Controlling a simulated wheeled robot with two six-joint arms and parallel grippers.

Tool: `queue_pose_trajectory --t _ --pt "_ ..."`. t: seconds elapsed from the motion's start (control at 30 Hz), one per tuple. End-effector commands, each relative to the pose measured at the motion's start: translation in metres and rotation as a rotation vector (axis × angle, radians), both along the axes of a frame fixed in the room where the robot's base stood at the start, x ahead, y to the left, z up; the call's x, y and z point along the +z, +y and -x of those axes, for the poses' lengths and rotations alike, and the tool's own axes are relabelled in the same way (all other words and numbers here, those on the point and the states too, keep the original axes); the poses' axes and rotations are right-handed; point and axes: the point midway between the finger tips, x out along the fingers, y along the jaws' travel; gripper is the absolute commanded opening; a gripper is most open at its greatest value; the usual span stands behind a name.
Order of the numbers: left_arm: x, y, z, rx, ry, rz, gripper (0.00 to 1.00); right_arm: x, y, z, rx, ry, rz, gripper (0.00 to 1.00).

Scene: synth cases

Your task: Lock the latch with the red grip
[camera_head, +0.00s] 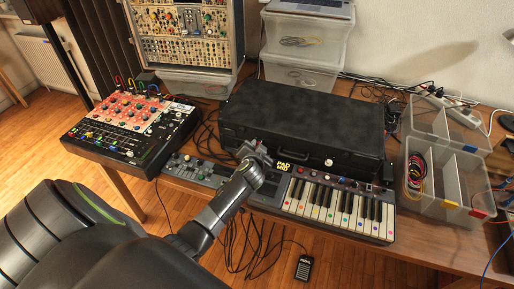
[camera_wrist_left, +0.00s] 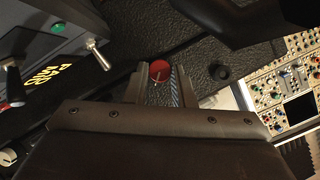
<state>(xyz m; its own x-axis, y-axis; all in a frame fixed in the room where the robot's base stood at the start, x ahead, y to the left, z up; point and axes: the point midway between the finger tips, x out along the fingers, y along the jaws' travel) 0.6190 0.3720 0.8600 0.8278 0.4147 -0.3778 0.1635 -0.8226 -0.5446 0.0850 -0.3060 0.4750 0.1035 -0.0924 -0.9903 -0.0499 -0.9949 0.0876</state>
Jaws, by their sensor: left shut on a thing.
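A closed black case (camera_head: 305,118) lies flat on the table behind the keyboard; its textured surface also shows in the wrist view (camera_wrist_left: 205,50). My left gripper (camera_head: 258,152) is at the left part of the case's front side. In the wrist view, a round red grip (camera_wrist_left: 159,70) with a thin metal pin shows between the fingertips of my left gripper (camera_wrist_left: 161,85), which is shut on the latch. Most of the latch's body is hidden by the fingers. A small pale knob (camera_head: 328,162) shows on the case's front further right. My right gripper is not in view.
A keyboard (camera_head: 340,208) with coloured dots stands close in front of the case. A red-panelled mixer (camera_head: 132,125) is at the left, a small grey mixer (camera_head: 195,171) beside the gripper. Clear divided boxes (camera_head: 445,165) stand at the right. Cables lie around.

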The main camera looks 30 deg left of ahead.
Motion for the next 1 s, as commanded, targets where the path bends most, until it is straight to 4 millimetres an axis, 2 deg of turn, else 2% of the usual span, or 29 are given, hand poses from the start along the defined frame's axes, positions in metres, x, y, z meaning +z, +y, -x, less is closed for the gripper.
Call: queue_pose_trajectory --t 0.07,0.1,0.23,0.67,1.0 --pt "0.000 0.000 0.000 0.000 0.000 -0.001 0.00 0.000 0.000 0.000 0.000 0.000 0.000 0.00" --pt "0.000 0.000 0.000 0.000 0.000 -0.001 0.26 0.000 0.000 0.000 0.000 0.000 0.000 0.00" --pt "0.000 0.000 0.000 0.000 0.000 0.000 0.43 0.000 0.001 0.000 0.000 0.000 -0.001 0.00" --pt "0.002 -0.003 0.006 0.000 0.000 0.002 0.44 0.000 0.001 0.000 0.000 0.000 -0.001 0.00" --pt "0.019 -0.023 0.045 0.001 -0.001 0.004 0.44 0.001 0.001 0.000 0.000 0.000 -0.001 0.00"
